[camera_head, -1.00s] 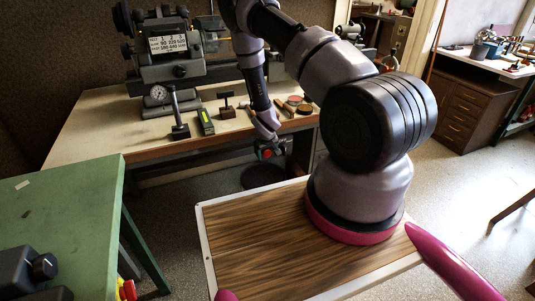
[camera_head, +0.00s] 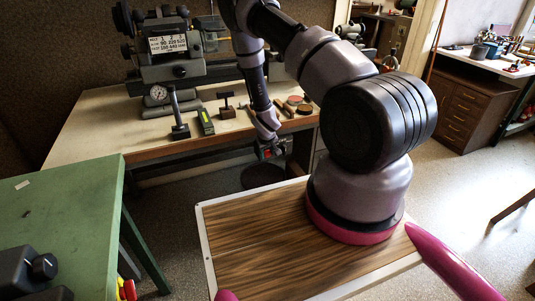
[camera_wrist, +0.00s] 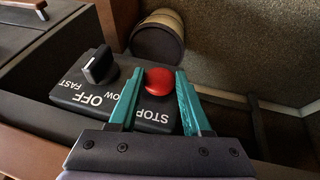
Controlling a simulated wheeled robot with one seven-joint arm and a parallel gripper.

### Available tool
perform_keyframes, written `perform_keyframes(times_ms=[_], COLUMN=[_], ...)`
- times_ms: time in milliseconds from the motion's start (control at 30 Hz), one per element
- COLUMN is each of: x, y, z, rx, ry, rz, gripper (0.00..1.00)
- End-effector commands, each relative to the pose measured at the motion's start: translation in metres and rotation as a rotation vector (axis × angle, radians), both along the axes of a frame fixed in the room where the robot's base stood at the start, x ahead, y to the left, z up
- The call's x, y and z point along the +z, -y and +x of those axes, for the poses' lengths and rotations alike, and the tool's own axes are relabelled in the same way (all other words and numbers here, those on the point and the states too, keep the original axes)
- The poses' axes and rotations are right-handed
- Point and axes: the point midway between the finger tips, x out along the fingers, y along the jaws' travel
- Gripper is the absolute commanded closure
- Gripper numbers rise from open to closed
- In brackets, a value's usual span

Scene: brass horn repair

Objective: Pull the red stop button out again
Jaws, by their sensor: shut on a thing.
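The red stop button (camera_wrist: 160,81) is a round domed cap on a black control box (camera_wrist: 68,93), beside the printed word STOP. My gripper (camera_wrist: 158,76) has its two teal fingers on either side of the cap and is shut on it. The cap's stem and underside are hidden, so I cannot tell how far out it stands. In the head view my gripper (camera_head: 268,153) is small, at the front edge of the wooden bench (camera_head: 100,128), and the button cannot be made out clearly there.
A black selector knob (camera_wrist: 99,65) stands close to the left of the button on the same box. A round bin (camera_wrist: 158,42) is on the floor beyond. Gauges and tools stand on the bench, with a green table (camera_head: 75,210) at left.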

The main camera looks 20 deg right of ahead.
Motion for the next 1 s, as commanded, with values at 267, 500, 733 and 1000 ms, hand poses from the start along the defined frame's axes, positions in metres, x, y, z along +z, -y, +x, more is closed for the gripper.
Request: perform_keyframes(times_ms=[267,500,733,1000], x=[0.0,0.0,0.0,0.0], y=[0.0,0.0,0.0,0.001], z=[0.0,0.001,-0.005,-0.014], rx=[0.0,0.0,-0.001,0.0], ry=[0.001,0.001,0.0,-0.001], rz=[0.0,0.0,0.0,0.0], gripper=[1.0,1.0,1.0,1.0])
